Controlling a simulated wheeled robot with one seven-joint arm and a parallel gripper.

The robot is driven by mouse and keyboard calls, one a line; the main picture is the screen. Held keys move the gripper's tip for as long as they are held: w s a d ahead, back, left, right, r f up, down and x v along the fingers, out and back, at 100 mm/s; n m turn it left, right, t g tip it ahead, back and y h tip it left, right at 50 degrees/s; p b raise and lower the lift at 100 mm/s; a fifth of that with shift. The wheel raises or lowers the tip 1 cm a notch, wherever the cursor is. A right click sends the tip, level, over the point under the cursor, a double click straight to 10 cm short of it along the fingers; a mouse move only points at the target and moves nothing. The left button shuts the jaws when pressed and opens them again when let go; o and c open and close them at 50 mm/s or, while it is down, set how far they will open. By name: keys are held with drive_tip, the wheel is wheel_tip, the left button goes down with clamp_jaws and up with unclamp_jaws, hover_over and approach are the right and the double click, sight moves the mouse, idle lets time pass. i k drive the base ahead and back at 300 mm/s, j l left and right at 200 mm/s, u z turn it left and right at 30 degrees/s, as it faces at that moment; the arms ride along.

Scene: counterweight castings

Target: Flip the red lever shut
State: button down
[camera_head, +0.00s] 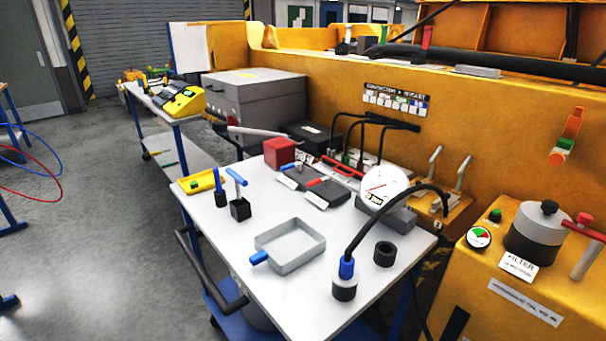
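Several red handles show, and I cannot tell which one is the task's lever. A small red lever (318,182) lies low on a dark grey block (322,196) on the white table, beside a similar blue lever (290,166). A red bar handle (342,168) lies behind the grey block. An orange-red piece (573,122) is fixed to the yellow wall at the right. My gripper is not in view.
The white table (215,270) also holds a grey tray (290,245), a round gauge (385,186), a black ring (385,253), a cabled blue-and-black plug (346,278) and a red cube (279,152). Clear floor (90,230) lies at the left.

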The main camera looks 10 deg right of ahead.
sight(316, 182)
drive_tip(key=i+j, duration=0.15)
drive_tip(key=j, duration=0.2)
drive_tip(key=i+j+u, duration=0.1)
drive_tip(key=j, duration=0.3)
drive_tip(key=i+j, duration=0.15)
drive_tip(key=j, duration=0.2)
drive_tip(key=i+j+u, duration=0.1)
drive_tip(key=j, duration=0.25)
drive_tip(key=i+j, duration=0.2)
drive_tip(key=j, duration=0.15)
